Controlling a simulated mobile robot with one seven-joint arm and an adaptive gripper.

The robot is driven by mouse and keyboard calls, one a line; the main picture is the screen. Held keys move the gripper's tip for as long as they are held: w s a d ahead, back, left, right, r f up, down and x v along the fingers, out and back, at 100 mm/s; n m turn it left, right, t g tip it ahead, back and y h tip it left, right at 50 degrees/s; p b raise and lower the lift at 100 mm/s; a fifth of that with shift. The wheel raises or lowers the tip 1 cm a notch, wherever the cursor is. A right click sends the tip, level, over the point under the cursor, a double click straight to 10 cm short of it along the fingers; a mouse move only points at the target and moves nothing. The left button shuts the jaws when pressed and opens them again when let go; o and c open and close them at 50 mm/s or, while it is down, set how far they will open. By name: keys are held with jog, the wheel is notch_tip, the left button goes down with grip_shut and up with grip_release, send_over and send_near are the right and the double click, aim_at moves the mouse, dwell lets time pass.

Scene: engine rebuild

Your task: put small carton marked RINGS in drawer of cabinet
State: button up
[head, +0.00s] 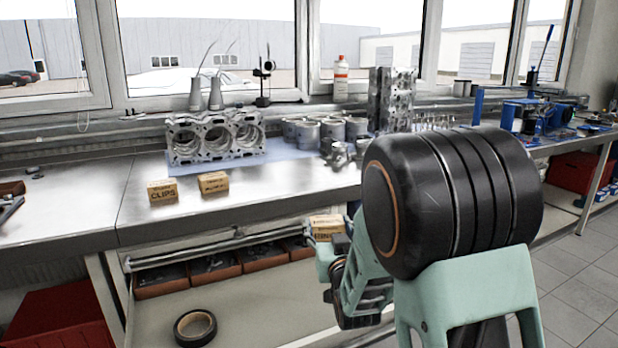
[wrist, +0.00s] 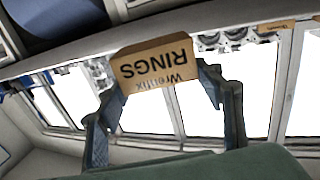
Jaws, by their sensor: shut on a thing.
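The small carton marked RINGS (wrist: 157,72) is between the two fingers of my gripper (wrist: 165,85) in the wrist view, its lettering upside down there. In the head view the carton (head: 326,224) is held upright in my gripper (head: 327,242), near the front edge of the bench. My gripper is shut on it, and my arm hides part of the area to the right. The cabinet drawer (head: 255,308) stands open below the bench, left of and below the carton. Its pale floor shows, with red bins (head: 212,278) of small parts along the back.
A black tape roll (head: 195,328) lies in the drawer's left front; pale floor is free to its right. A CLIPS carton (head: 162,193) and another carton (head: 213,183) stand on the bench (head: 110,215). An engine block (head: 215,137) stands behind. A red box (head: 62,318) is at lower left.

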jog(key=s+d+f+m+h, duration=0.1)
jog(key=s+d+f+h, duration=0.1)
jog(key=s+d+f, duration=0.55)
notch_tip(320, 180, up, 34)
jog(key=w+d+p, duration=0.1)
jog(key=p, duration=3)
jog(key=shift+w+d+f, duration=0.15)
jog(key=shift+w, duration=0.2)
